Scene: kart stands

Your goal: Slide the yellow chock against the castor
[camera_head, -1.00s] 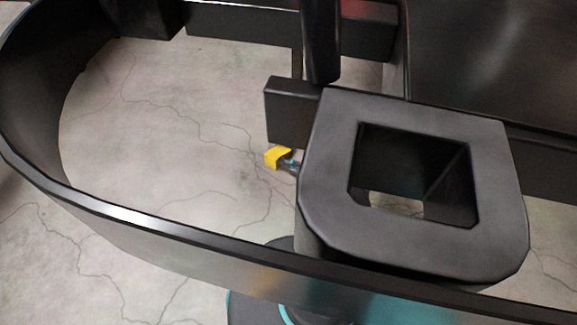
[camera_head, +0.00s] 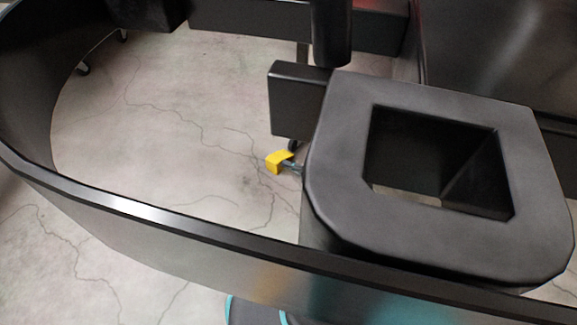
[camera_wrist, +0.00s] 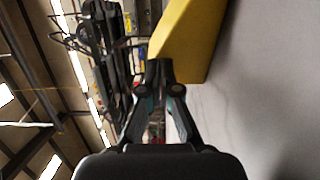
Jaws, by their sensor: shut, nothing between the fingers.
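The yellow chock (camera_head: 277,162) sits on the concrete floor, below the end of a dark kart beam. A small dark castor (camera_head: 293,146) shows just behind it, partly hidden by the beam; I cannot tell whether the two touch. My gripper (camera_head: 291,167) reaches in from the right with its tip at the chock's right side; most of it is hidden behind the kart's dark block. In the wrist view, my gripper (camera_wrist: 160,80) is shut and empty, its tips close against or touching the near end of the chock (camera_wrist: 198,38).
The kart's curved black bumper (camera_head: 150,218) crosses the foreground, and a dark block with a square opening (camera_head: 340,190) stands at right. Another castor (camera_head: 84,69) shows at upper left. The cracked floor (camera_head: 150,130) left of the chock is clear.

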